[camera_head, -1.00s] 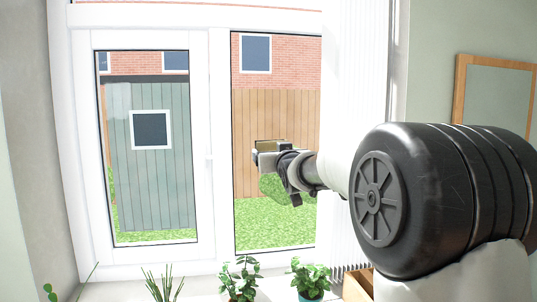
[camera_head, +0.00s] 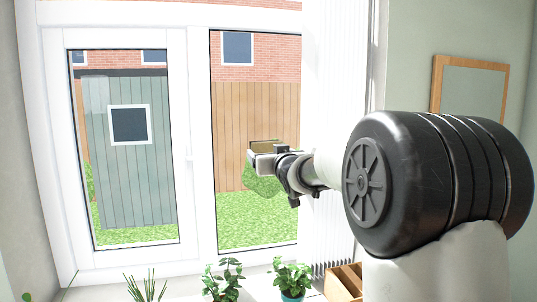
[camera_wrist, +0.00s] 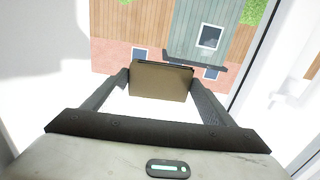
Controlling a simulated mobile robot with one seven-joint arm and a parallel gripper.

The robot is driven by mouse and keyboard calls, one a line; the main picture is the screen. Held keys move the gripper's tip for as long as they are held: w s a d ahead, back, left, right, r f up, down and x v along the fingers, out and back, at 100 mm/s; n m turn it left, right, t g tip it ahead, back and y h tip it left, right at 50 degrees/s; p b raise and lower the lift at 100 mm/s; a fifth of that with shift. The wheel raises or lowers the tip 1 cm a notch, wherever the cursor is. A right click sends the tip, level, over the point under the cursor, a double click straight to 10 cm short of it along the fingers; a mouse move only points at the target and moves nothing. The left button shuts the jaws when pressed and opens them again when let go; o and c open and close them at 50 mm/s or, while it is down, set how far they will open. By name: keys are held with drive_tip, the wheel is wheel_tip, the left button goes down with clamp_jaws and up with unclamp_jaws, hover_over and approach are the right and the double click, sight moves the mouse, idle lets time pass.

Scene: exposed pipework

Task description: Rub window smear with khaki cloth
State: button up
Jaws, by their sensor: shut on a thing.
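My gripper (camera_head: 262,160) is shut on the khaki cloth (camera_head: 265,146), a folded block in front of the right window pane (camera_head: 225,120). In the wrist view the khaki cloth (camera_wrist: 160,82) sits between the two dark fingers of my gripper. A faint whitish smear (camera_head: 96,95) shows at the upper left of the left pane. The cloth is well to the right of it.
Potted plants (camera_head: 224,280) stand along the bottom, below the window. A wooden box (camera_head: 345,281) is at lower right, and a wood-framed panel (camera_head: 470,85) hangs on the right wall. White window framing (camera_head: 203,150) separates the panes. A green rounded shape shows below my gripper.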

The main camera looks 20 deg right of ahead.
drive_tip(key=shift+s, duration=2.75)
drive_tip(key=s, duration=0.3)
